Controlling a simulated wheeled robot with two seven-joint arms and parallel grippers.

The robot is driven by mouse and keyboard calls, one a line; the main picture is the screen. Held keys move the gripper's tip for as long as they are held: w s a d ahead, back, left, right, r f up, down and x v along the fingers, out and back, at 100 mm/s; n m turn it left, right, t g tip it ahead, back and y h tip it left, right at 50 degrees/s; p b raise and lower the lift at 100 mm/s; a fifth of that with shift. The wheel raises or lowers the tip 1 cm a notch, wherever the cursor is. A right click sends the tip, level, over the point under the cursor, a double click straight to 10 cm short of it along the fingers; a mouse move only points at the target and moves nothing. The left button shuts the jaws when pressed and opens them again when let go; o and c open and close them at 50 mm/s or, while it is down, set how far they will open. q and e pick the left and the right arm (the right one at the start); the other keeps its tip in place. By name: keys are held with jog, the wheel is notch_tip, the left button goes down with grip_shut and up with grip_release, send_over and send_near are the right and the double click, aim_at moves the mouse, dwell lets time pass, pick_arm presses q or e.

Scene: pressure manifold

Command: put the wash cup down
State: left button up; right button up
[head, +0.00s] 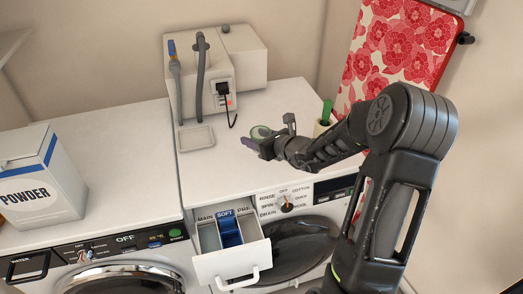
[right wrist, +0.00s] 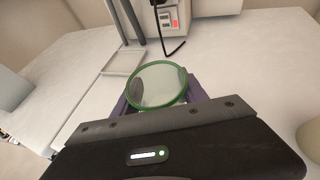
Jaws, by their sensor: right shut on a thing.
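The wash cup (head: 261,131) has a round green rim and shows above the white top of the right-hand machine. My right gripper (head: 268,137) is shut on it, with dark purple fingers on either side. In the right wrist view the cup (right wrist: 157,86) sits between the fingers, its rim facing the camera; its inside looks pale and its lower part is hidden. I cannot tell whether its base touches the worktop (head: 230,176). My left gripper is not in view.
A shallow tray (head: 195,138) lies left of the cup, before a beige unit (head: 222,72) with hoses and a black cable. A beige holder (head: 321,127) stands to the right. The detergent drawer (head: 228,262) is open at the front. A powder box (head: 40,180) stands at left.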

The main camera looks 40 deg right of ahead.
jog(key=shift+f, duration=0.7)
jog(key=shift+f, duration=2.1)
jog(key=shift+f, duration=0.25)
jog(key=o, duration=1.4)
jog(key=shift+r, duration=0.15)
jog(key=shift+r, duration=0.1)
jog(key=shift+r, duration=0.15)
jog(key=v, duration=1.2)
